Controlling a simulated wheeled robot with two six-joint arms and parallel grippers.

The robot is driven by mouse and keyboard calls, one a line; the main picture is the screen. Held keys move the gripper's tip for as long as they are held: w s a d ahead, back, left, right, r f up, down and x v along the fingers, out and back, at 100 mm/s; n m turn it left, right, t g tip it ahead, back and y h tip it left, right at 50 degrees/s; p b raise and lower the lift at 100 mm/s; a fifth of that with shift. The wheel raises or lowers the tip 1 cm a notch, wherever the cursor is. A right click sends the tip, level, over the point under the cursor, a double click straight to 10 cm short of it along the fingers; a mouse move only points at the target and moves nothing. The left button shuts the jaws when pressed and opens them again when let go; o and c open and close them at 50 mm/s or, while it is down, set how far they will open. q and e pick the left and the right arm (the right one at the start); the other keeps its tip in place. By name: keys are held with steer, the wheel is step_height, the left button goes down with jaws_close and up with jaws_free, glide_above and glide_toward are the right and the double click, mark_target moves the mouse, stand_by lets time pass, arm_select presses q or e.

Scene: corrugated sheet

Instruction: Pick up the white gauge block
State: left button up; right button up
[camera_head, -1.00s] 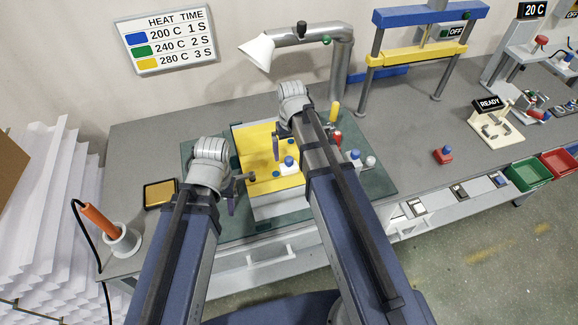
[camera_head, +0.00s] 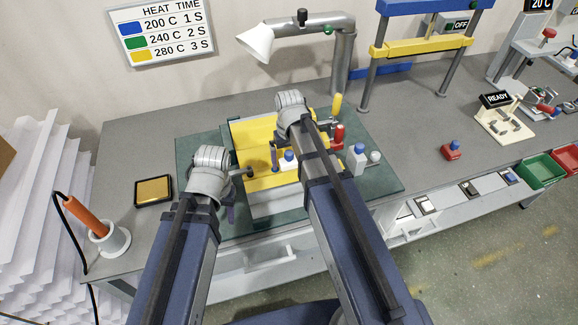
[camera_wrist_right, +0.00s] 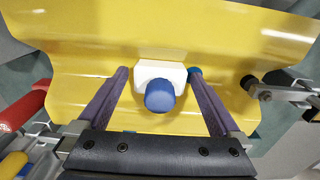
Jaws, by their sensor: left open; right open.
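The white gauge block (camera_wrist_right: 148,72) with a blue knob (camera_wrist_right: 160,96) stands on the yellow corrugated sheet (camera_wrist_right: 225,65). In the head view the block (camera_head: 286,166) shows on the sheet beside my right forearm. My right gripper (camera_wrist_right: 158,72) is open, with one finger on each side of the block; I cannot tell whether they touch it. In the head view my right gripper (camera_head: 273,155) is partly hidden behind its wrist. My left gripper (camera_head: 238,190) is open at the sheet's left edge, its fingers partly hidden by the wrist.
A yellow-topped pad (camera_head: 153,190) and an orange-handled iron (camera_head: 86,216) are at left.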

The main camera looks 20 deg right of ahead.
mark_target(289, 152)
steer(key=c, duration=1.5)
arm_select(q)
step_height(289, 152, up, 10)
steer(key=p, duration=1)
arm_select(e)
step_height(289, 152, up, 10)
steer(key=shift+r, duration=0.1)
